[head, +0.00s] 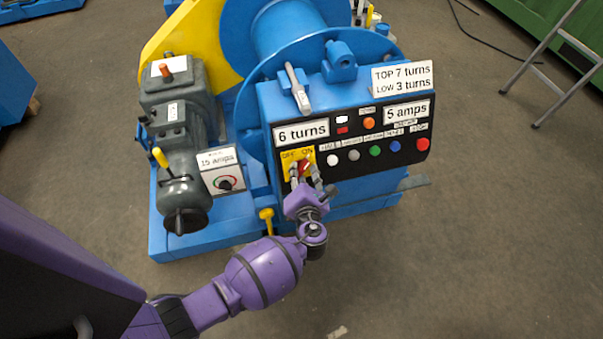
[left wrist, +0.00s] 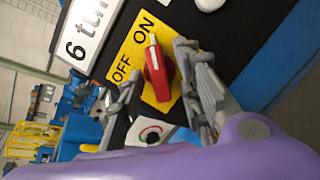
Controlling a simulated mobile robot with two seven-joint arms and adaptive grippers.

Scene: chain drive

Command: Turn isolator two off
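A red rotary switch (head: 306,167) with a white pointer sits on a yellow plate (head: 291,155) marked OFF and ON, at the left end of the black panel. In the left wrist view the red switch (left wrist: 159,75) has its pointer toward ON. I cannot read a label naming it isolator two. My left gripper (head: 303,173) is at the switch, its fingers apart on either side. In the left wrist view the gripper (left wrist: 160,93) is open around the knob; I see a gap on at least the right side. My right gripper is out of view.
A second dial (head: 225,183) on a white plate, labelled 15 amps, is to the left. A row of coloured buttons (head: 375,150) runs to the right of the switch. A grey lever (head: 297,88) stands above. A grey motor (head: 180,130) is at left; floor in front is open.

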